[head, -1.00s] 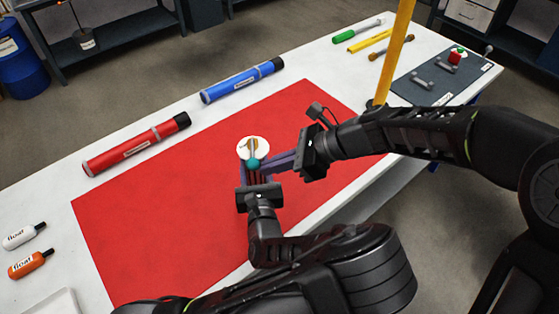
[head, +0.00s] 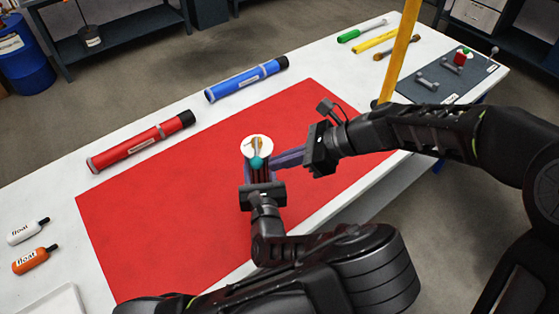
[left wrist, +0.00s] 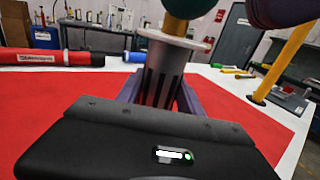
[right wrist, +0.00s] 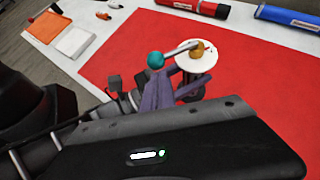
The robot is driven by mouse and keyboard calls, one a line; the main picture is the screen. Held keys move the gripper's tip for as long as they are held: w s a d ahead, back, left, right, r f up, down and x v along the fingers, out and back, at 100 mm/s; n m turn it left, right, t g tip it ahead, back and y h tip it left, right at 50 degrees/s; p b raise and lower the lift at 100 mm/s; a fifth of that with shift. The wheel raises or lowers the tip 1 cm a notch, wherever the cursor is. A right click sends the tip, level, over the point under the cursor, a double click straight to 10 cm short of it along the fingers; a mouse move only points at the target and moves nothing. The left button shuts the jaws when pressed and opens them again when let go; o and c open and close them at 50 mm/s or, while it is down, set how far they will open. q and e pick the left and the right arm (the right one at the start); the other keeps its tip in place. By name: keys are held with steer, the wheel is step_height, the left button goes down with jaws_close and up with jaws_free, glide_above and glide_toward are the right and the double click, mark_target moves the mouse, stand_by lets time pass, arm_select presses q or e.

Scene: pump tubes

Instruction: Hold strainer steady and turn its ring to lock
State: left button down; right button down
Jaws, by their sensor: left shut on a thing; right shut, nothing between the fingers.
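The strainer is a grey slotted cylinder (left wrist: 163,82) with a white disc (head: 248,148) on top. It stands upright between the fingers of my left gripper (head: 258,174), which is shut on its body. On top of the disc are a thin bar, a gold-brown knob (right wrist: 197,48) and a teal ball (right wrist: 156,60). The teal ball also shows in the head view (head: 257,163), at the near side of the disc. My right gripper (head: 276,159) is shut and empty, its fingertips just right of the teal ball. Whether they touch it I cannot tell.
A red mat (head: 170,210) covers the middle of the white table. Red (head: 140,143) and blue (head: 246,79) tubes lie along its far side. A yellow post (head: 401,50) stands behind my right arm. The mat's left part is clear.

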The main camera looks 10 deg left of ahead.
steer(key=s+d+r, duration=0.2)
steer(key=d+r, duration=0.3)
steer(key=d, duration=0.6)
steer(key=shift+d+r, duration=0.15)
steer(key=shift+d, duration=0.25)
arm_select(q)
steer(key=c, duration=0.7)
jaws_free()
